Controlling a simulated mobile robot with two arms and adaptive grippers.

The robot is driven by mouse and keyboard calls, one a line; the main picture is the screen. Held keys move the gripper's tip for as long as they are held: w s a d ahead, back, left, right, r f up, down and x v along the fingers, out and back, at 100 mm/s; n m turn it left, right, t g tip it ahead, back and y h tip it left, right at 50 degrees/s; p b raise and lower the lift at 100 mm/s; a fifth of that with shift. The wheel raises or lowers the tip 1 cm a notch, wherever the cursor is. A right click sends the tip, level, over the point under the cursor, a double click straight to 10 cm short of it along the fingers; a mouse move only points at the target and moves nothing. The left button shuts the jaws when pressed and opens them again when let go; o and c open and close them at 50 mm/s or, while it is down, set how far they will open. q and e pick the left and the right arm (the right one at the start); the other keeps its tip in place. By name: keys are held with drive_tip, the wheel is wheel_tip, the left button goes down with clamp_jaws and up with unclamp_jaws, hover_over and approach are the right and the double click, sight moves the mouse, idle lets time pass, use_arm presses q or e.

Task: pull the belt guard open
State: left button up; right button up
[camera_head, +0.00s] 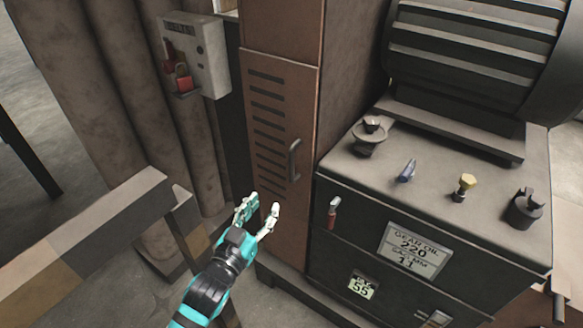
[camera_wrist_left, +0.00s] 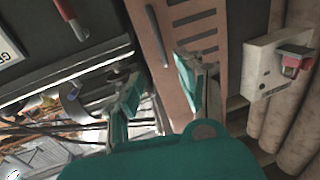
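The belt guard (camera_head: 275,135) is a brown slotted door, flush with the brown housing, and it looks closed. Its dark vertical handle (camera_head: 294,160) is on the door's right side in the head view. My left gripper (camera_head: 262,207) is open and empty, below and left of the handle in the head view, in front of the guard's lower part. In the left wrist view the gripper's two fingers (camera_wrist_left: 158,88) are spread apart, and the handle (camera_wrist_left: 157,35) shows above the gap between them, apart from both. My right gripper is not in view.
A dark gearbox (camera_head: 420,225) with knobs and a gear oil sign stands right of the guard. A grey lockout box (camera_head: 205,60) with red padlocks hangs at left. A striped barrier rail (camera_head: 90,235) runs left of my left arm.

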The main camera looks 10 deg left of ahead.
sight(290, 166)
use_arm(q)
drive_tip(key=w+d, duration=0.1)
drive_tip(key=w, duration=0.4)
drive_tip(key=w+d, duration=0.1)
drive_tip(key=w, duration=0.5)
drive_tip(key=w+d, duration=0.1)
drive_tip(key=w, duration=0.4)
drive_tip(key=shift+w+d, duration=0.1)
drive_tip(key=shift+w, duration=0.15)
clamp_jaws()
drive_tip(key=shift+f, duration=0.1)
